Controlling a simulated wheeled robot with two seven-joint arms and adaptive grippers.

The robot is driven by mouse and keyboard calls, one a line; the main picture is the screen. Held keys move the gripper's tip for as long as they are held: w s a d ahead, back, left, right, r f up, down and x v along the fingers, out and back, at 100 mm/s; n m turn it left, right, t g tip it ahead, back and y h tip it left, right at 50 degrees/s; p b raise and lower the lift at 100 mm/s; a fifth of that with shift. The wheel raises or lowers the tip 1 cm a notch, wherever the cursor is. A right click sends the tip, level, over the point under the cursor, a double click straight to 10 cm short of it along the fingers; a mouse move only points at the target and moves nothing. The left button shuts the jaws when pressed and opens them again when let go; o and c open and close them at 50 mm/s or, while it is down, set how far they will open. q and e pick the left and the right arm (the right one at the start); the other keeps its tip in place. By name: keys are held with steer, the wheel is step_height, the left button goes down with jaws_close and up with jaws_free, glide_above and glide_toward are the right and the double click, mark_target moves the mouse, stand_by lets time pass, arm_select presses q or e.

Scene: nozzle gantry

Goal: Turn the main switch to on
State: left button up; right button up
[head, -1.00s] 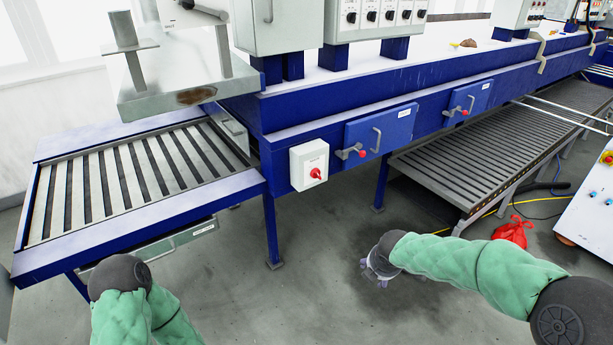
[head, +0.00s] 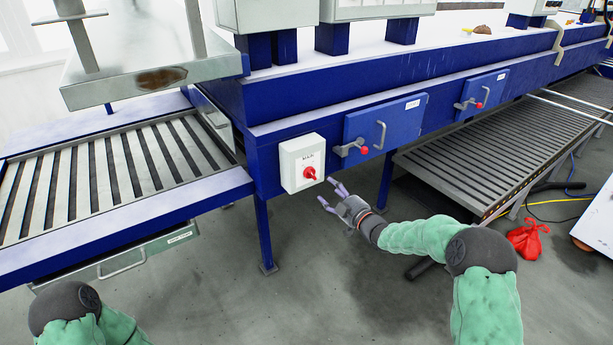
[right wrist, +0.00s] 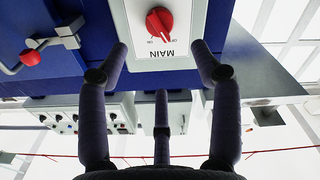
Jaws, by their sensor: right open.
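The main switch is a white box (head: 302,162) on the blue machine's lower beam, with a red rotary knob (head: 310,173). In the right wrist view the picture is upside down, and the red knob (right wrist: 159,21) shows above the MAIN label (right wrist: 166,51) with OFF and ON marks beside it. The knob's pointer seems to lie towards the OFF mark. My right gripper (head: 332,194) is open and empty, just right of and slightly below the box, fingers spread towards it, apart from the knob. My left arm shows at the bottom left; its gripper is out of view.
A blue hatch (head: 386,131) with a handle and a red-tipped lever (head: 353,148) is right of the switch. A slatted conveyor (head: 100,175) is at left, another (head: 500,150) at right. A red bag (head: 527,238) lies on the floor. Floor below the switch is clear.

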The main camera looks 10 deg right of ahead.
mark_target(313, 175)
steer(key=b+x, duration=0.2)
steer(key=x, duration=0.8)
steer(key=shift+w+a, duration=0.1)
steer(key=shift+w, duration=0.15)
steer(key=c, duration=1.1)
